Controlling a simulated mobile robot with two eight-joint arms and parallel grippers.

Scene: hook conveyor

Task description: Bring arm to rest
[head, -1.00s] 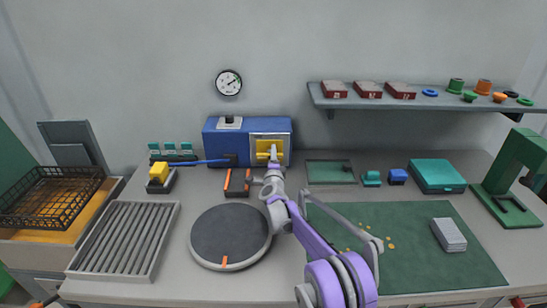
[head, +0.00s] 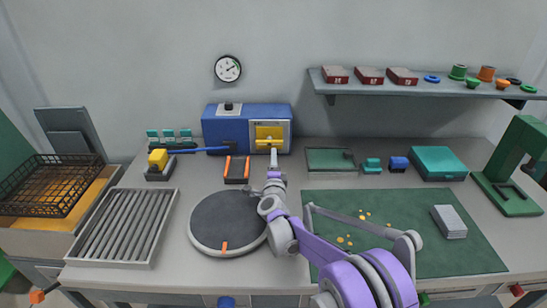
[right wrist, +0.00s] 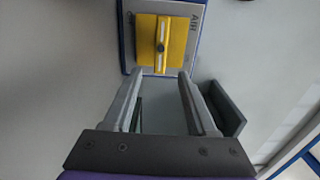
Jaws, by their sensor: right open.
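My right gripper (head: 273,165) is in front of the blue box (head: 224,129) at the back of the bench, its arm reaching in from the lower right. In the right wrist view its two fingers (right wrist: 160,85) are spread with nothing between them. Beyond the fingertips is a yellow square with a handle bar (right wrist: 160,42) on a grey panel marked AIR. The same yellow part (head: 268,132) shows in the head view, just beyond the gripper and apparently apart from it. My left gripper is not in view.
A round dark turntable (head: 228,222) lies beside the arm and a green mat (head: 455,258) to its right. A ribbed tray (head: 79,248) and wire basket (head: 15,196) stand at left. A wall shelf (head: 430,88) holds small parts. A small dark orange-edged holder (head: 237,170) sits before the blue box.

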